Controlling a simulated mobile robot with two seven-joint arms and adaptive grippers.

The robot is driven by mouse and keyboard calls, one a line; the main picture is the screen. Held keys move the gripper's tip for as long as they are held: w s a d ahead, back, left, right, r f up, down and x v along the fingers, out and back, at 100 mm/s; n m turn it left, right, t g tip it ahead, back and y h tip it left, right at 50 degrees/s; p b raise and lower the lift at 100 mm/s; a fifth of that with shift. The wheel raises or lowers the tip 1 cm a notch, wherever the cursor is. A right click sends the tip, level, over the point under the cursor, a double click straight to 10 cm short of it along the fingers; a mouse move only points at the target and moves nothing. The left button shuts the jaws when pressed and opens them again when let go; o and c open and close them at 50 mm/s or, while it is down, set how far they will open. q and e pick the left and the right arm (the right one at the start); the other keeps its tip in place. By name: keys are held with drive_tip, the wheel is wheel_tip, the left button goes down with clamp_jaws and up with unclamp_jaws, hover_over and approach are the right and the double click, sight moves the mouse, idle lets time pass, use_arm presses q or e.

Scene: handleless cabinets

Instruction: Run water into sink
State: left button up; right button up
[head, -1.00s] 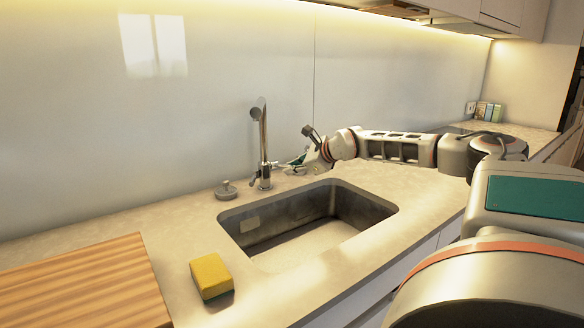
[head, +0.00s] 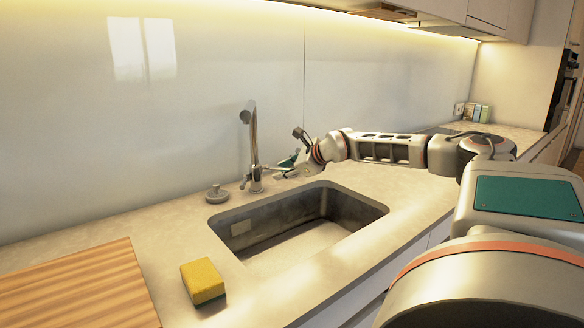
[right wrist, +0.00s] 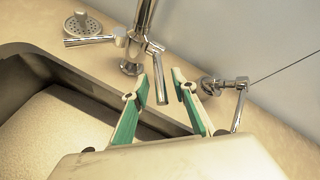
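A metal faucet (head: 253,140) stands behind the sink (head: 232,215), with its curved spout at the top. No water shows in the sink. My right gripper (head: 281,166) is just right of the faucet, above the counter's back edge. In the right wrist view, its two green fingers (right wrist: 160,78) are open. A metal lever on the faucet (right wrist: 156,58) appears between the fingertips, but I cannot tell whether they touch it. Another metal handle (right wrist: 88,41) sticks out to the left of the faucet base. My left gripper is not in view.
A separate metal fitting with a handle (right wrist: 236,100) is right of the fingers. A round drain plug (head: 217,194) sits left of the faucet. A yellow sponge (head: 202,280) and a wooden board (head: 75,290) lie on the front-left counter. The wall is close behind the faucet.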

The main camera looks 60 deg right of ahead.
drive_tip(key=shift+v, duration=3.6)
drive_tip(key=shift+f, duration=0.1)
